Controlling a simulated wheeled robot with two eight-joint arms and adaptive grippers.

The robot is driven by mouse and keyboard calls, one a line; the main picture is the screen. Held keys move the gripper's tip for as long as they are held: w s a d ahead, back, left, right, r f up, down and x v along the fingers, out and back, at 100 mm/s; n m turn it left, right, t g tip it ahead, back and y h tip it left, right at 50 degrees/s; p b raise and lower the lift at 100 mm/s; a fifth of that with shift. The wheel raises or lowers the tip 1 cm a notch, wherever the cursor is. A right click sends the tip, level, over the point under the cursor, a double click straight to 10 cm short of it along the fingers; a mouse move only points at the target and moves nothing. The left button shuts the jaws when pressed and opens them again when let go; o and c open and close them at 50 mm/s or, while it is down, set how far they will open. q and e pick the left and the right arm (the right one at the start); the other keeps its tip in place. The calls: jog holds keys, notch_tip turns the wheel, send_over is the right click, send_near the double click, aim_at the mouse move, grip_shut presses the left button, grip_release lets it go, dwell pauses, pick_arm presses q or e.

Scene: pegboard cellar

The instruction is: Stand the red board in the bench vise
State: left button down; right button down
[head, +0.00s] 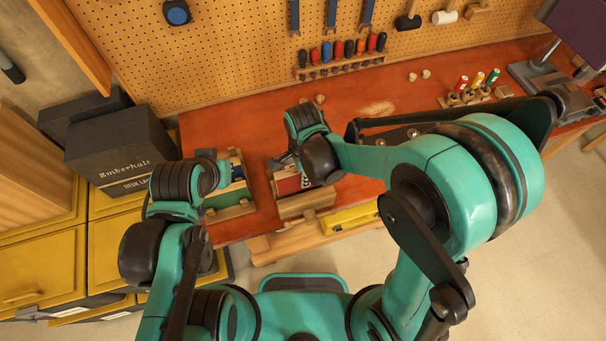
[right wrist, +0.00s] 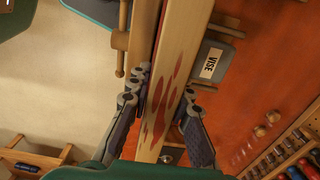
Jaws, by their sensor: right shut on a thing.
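My right gripper (right wrist: 163,122) is shut on the red board (right wrist: 172,95), with one finger on each side of it. In the right wrist view the board shows a long pale wooden edge with red blotches. In the head view a red face of it (head: 289,184) shows by my right gripper (head: 300,165), mostly hidden by the hand. The vise (right wrist: 208,62), with its label, lies beside and beyond the board; its wooden jaw (head: 305,205) shows in the head view. I cannot tell how deep the board sits. My left gripper (head: 222,172) is near the other fixture, fingers unclear.
A second wooden fixture (head: 232,210) stands left of the vise on the red-orange bench (head: 240,125). A screwdriver rack (head: 342,68) stands at the back. A dark box (head: 120,145) is at left, and a yellow item (head: 350,218) is at the bench front.

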jog(key=shift+f+b, duration=1.55)
jog(key=shift+b, duration=0.05)
jog(key=shift+f, duration=0.1)
jog(key=shift+f+b, duration=0.7)
jog(key=c, duration=1.3)
grip_release()
jog(key=shift+r+p, duration=3.7)
jog(key=shift+r, duration=1.4)
